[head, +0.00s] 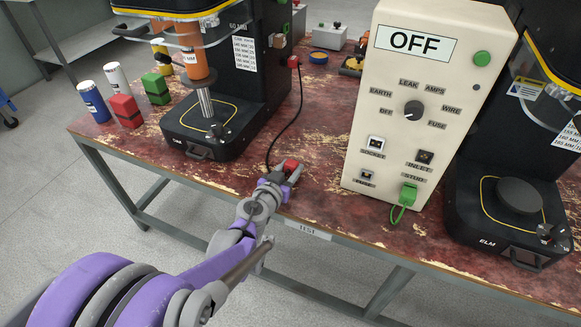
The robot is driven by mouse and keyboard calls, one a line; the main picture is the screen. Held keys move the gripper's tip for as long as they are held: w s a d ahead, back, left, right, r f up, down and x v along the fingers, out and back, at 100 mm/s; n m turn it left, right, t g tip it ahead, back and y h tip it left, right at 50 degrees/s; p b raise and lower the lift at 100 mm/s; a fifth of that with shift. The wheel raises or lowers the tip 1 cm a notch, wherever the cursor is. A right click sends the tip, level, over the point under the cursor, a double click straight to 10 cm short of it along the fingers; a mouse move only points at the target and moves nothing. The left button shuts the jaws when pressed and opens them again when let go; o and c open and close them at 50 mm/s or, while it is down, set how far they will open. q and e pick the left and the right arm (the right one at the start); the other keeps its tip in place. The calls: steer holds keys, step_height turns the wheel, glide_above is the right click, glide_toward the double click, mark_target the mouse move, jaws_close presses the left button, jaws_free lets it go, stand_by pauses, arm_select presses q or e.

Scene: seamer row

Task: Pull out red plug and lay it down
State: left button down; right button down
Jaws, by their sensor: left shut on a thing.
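The red plug (290,165) is in my left gripper (287,172), which is shut on it just above the front part of the table, near the TEST label. Its underside and prongs are hidden by the gripper, and I cannot tell whether it touches the table top. A black cable (299,104) runs from the gripper area up to a red fitting (293,62) on the left black machine. The cream tester panel (384,105) reads OFF and stands to the right of the gripper, apart from it. My right gripper is not in view.
A green plug (408,194) with a green lead sits low on the panel. The left seamer (207,140) and right seamer (482,220) flank it. Cans and red and green blocks (125,110) stand at the left. Worn table top (325,155) lies clear between gripper and panel.

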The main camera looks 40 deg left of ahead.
arm_select(q)
steer(key=shift+c, duration=1.7)
jaws_free()
steer(key=p+v, duration=0.2)
steer(key=v, duration=0.8)
steer(key=shift+s+r, duration=0.15)
steer(key=shift+s, duration=0.25)
